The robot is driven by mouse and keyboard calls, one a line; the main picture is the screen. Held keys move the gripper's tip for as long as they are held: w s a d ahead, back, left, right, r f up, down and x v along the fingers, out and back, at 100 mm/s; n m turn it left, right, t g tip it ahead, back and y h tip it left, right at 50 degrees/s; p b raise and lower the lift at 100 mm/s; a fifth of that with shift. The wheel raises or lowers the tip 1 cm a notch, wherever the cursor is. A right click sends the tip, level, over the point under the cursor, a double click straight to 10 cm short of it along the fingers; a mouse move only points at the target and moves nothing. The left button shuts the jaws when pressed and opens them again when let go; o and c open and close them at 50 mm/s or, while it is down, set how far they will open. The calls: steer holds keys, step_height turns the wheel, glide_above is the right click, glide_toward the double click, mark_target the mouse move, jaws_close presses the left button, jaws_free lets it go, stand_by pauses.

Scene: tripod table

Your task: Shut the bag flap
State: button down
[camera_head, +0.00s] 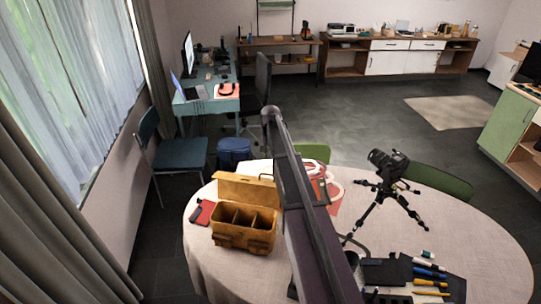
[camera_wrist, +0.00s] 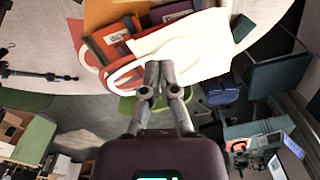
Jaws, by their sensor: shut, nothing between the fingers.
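The tan bag (camera_head: 243,238) stands on the round table in the head view, left of my arm. Its top is open and shows divided compartments. Its flap (camera_head: 247,189) is raised along the far side, tilted up and back. My gripper (camera_wrist: 155,70) shows in the wrist view with its two fingers together and nothing between them. In the head view my arm hides the gripper. The bag cannot be made out for certain in the wrist view.
The round table (camera_head: 460,225) has a pale cloth. A camera on a tripod (camera_head: 385,190) stands right of my arm. A red item (camera_head: 201,212) lies left of the bag. Pens and dark pouches (camera_head: 388,271) lie at front right. Red and white flat items (camera_wrist: 125,50) lie near my fingertips.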

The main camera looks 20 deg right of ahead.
mark_target(268, 179)
steer(key=shift+s+a+f+b, duration=0.35)
steer(key=shift+s+f+b, duration=0.25)
steer(key=shift+f, duration=0.1)
steer(key=shift+s+a+f+b, duration=0.4)
steer(key=shift+s+f+b, duration=0.1)
steer(key=shift+f+b, duration=0.15)
steer(key=shift+s+a+f+b, duration=0.35)
steer(key=shift+s+f+b, duration=0.2)
steer(key=shift+f, duration=0.15)
steer(key=shift+a, duration=0.15)
steer(key=shift+s+a, duration=0.1)
steer(key=shift+a, duration=0.05)
steer(key=shift+s+t, duration=0.25)
steer(key=shift+t, duration=0.05)
